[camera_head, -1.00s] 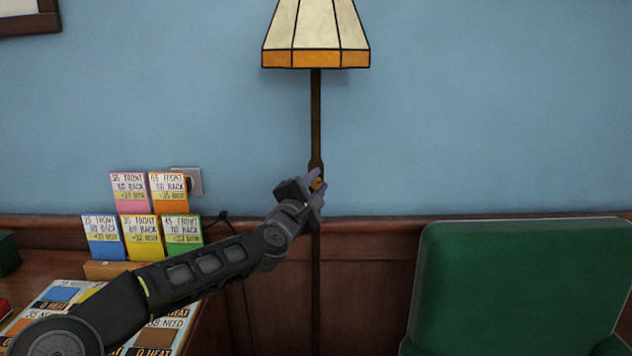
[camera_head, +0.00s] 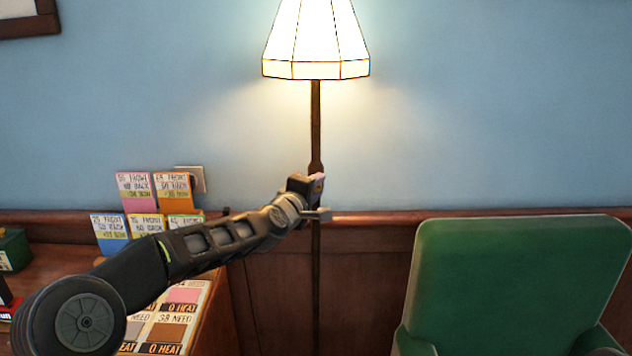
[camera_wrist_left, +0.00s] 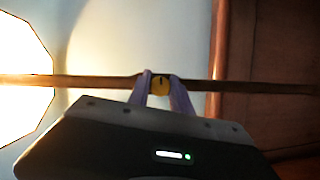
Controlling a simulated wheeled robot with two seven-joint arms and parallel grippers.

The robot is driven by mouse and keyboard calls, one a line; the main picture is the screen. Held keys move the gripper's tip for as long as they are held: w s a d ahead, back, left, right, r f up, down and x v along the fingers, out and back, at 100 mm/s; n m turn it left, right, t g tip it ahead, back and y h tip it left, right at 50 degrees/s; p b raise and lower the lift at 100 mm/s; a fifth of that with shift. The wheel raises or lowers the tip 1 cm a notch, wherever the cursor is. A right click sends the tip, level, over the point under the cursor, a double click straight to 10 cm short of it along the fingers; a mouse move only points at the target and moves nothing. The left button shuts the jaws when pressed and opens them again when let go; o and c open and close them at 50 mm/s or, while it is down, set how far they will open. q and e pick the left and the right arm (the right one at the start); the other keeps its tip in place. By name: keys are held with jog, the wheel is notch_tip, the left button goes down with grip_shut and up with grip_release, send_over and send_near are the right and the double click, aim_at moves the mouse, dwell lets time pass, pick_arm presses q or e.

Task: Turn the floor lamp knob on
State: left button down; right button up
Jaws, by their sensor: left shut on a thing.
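The floor lamp has a panelled shade (camera_head: 316,40) that is glowing, above a thin dark pole (camera_head: 316,120). My left gripper (camera_head: 317,183) is at the thicker part of the pole, in front of the wall. In the left wrist view the lamp lies sideways, with the bright shade (camera_wrist_left: 22,90) at the left. The knob is mostly hidden in the head view. My right gripper is out of view.
A green chair (camera_head: 520,280) stands to the right of the pole. At the left a wooden table (camera_head: 215,320) holds several coloured cards (camera_head: 140,190) and a printed board (camera_head: 170,320).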

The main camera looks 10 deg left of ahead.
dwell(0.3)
pick_arm(q)
jog(key=c, duration=1.2)
grip_release()
jog(key=shift+s, duration=0.1)
jog(key=b+v, duration=0.3)
jog(key=v, duration=0.4)
jog(key=shift+s, duration=0.3)
jog(key=shift+f, duration=0.1)
